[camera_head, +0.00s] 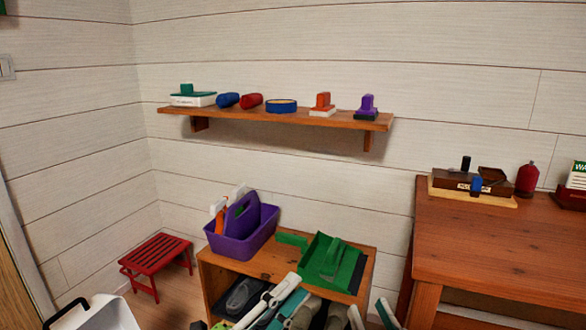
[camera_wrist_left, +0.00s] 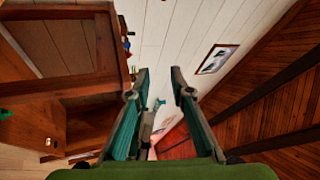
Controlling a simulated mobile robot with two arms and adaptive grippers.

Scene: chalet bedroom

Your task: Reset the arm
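In the left wrist view my left gripper (camera_wrist_left: 160,80) has its two grey fingers with teal inner faces spread apart. Nothing is held between them. In the head view, grey and teal finger parts (camera_head: 272,300) that look like my left gripper show at the bottom edge, in front of the low wooden cubby (camera_head: 213,278). White and green parts (camera_head: 385,313) further right at the bottom edge may belong to my right gripper. They are cut off, so its opening is unclear.
A purple caddy (camera_head: 262,230) and a green dustpan (camera_head: 330,258) rest on the cubby. A wooden desk (camera_head: 490,250) stands at right. A wall shelf (camera_head: 240,113) carries several small objects. A red stool (camera_head: 157,253) and a white container (camera_head: 105,315) are at left.

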